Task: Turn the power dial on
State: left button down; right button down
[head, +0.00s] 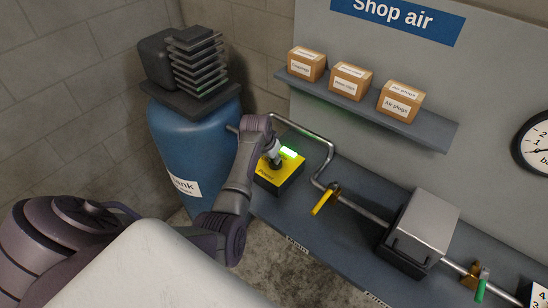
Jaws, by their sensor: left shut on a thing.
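The power dial (277,164) is a dark knob on top of a yellow box (273,183) labelled "Power", on the bench at the middle of the head view. A green light (289,152) glows on the box behind the dial. My left gripper (274,155) points down onto the box and is shut on the dial. The gripper and arm hide part of the dial, so its pointing direction is not clear. My right gripper is not in view.
A blue tank (190,140) stands left of the bench. A pipe (325,150) runs behind the box to a yellow-handled valve (325,200) and a grey metal box (421,232). A shelf (437,134) with three cartons hangs above.

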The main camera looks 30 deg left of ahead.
pick_arm(q)
jog(key=shift+a+r+m, duration=0.1)
jog(key=shift+m, duration=0.4)
jog(key=shift+w, duration=0.1)
jog(key=c, duration=1.2)
grip_release()
jog(key=v, duration=1.1)
jog(key=shift+a+r, duration=0.15)
jog(key=shift+r, duration=0.2)
